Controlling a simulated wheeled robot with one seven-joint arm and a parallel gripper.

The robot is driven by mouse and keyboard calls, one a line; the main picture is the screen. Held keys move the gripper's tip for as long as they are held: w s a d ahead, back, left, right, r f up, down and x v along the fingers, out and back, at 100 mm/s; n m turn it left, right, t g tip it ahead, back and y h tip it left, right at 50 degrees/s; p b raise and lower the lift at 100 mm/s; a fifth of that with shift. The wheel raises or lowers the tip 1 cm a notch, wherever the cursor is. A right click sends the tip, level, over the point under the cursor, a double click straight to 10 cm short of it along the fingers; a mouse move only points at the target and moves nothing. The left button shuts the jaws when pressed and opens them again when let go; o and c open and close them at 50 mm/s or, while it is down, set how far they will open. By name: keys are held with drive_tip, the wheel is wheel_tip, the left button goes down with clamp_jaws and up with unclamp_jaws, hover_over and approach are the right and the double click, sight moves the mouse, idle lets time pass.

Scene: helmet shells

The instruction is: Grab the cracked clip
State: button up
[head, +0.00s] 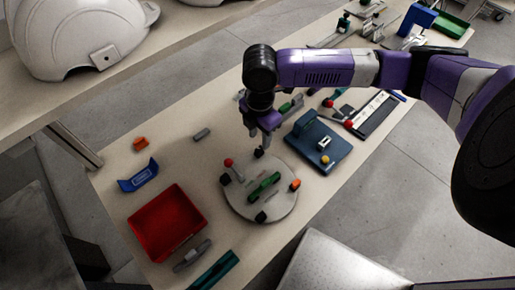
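My gripper (264,142) hangs from my purple arm over the far edge of a round grey disc (240,207). Its fingers are small and partly overlap, so I cannot tell whether they are open or hold anything. Several small clip-like parts show: an orange one (140,143) and a grey one (202,134) lie on the table, and another orange one (295,184) is at the disc's right edge. A green piece (264,186) is on the disc's middle. No crack is visible at this size, so I cannot tell which is the cracked clip.
A red tray (167,222) and a blue bracket (139,176) are at the left of the table (120,215). A dark blue fixture (318,141) stands right of my gripper. A red-knobbed lever (229,163) rises from the disc. White helmet shells (80,35) sit at upper left.

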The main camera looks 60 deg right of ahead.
sight(259, 148)
wheel_tip(259, 148, down, 6)
drive_tip(key=shift+r+p, duration=0.1)
drive_tip(key=shift+p, duration=0.65)
drive_tip(key=shift+c, duration=0.4)
clamp_jaws()
